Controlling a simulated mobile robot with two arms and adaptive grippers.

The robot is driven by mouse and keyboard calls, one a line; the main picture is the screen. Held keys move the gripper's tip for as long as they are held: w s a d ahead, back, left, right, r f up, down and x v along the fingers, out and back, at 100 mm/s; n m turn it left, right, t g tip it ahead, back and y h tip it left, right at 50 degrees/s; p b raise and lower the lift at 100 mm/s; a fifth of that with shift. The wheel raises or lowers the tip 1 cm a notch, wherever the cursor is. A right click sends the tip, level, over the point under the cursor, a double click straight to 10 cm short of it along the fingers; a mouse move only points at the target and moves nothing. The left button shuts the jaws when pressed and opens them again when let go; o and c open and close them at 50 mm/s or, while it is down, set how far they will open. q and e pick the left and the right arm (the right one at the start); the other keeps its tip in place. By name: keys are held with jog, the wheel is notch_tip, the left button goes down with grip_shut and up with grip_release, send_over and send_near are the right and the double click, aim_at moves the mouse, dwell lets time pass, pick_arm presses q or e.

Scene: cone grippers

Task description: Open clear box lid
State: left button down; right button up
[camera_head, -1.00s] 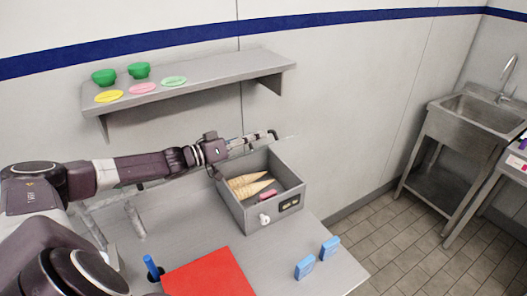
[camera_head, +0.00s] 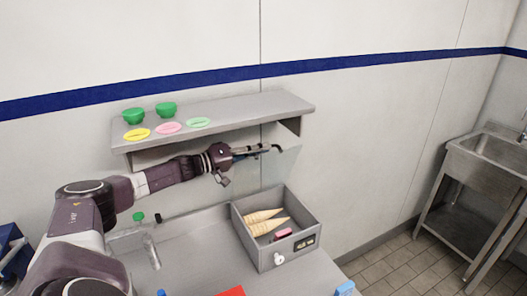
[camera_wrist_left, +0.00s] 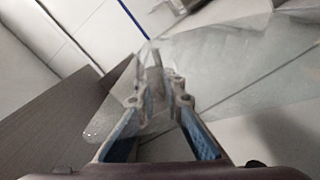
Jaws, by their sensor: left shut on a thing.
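The grey box (camera_head: 246,231) stands on the counter with its top open. Two cones (camera_head: 264,226) and a pink item (camera_head: 284,234) lie inside. The clear lid (camera_head: 284,165) shows faintly as a see-through panel standing steeply above the back of the box. My left gripper (camera_head: 266,150) is high above the box's back edge, at the lid. In the left wrist view, its fingers (camera_wrist_left: 159,98) are closed in on the clear lid (camera_wrist_left: 222,52), whose edge is hard to make out. My right gripper is not in view.
A wall shelf (camera_head: 240,108) with green bowls (camera_head: 166,109) and coloured discs (camera_head: 169,128) is close behind and above my left arm. A clear bottle (camera_head: 151,248) stands left of the box. A sink (camera_head: 490,158) is at the far right.

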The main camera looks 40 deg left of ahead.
pick_arm(q)
jog(key=shift+r, duration=0.1)
jog(key=c, duration=2)
grip_release()
jog(key=shift+a, duration=0.1)
jog(key=shift+c, duration=0.2)
jog(key=v, duration=1.2)
